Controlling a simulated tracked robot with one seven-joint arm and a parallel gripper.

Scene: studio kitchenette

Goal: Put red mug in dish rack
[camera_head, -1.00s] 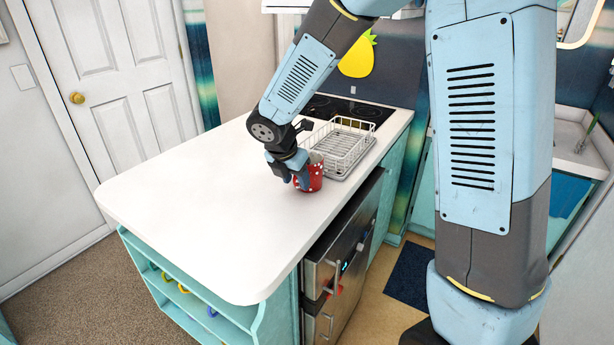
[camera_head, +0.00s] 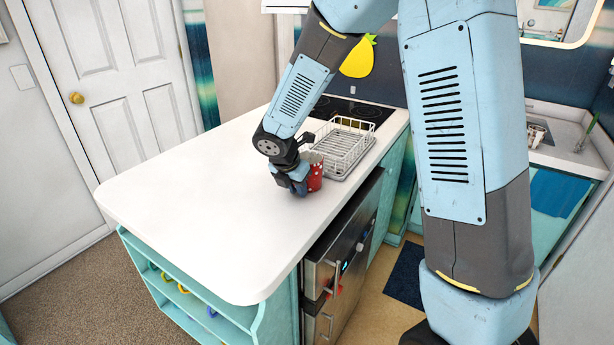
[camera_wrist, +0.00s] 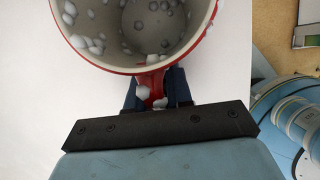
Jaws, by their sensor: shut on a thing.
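The red mug (camera_head: 315,177) with white spots is at the white counter's right side, just in front of the dish rack. In the wrist view, its red rim and pale, spotted inside (camera_wrist: 165,35) face the camera, and its handle (camera_wrist: 153,88) lies between the fingers. My gripper (camera_head: 297,184) is shut on the handle; its dark blue fingers show in the wrist view (camera_wrist: 156,92). I cannot tell whether the mug touches the counter. The dish rack (camera_head: 345,148), a white wire basket, stands behind the mug and looks empty.
The white counter (camera_head: 200,205) is clear to the left and front. A black cooktop (camera_head: 350,108) lies behind the rack. The counter's right edge is close to the mug and rack, above a steel appliance (camera_head: 335,265).

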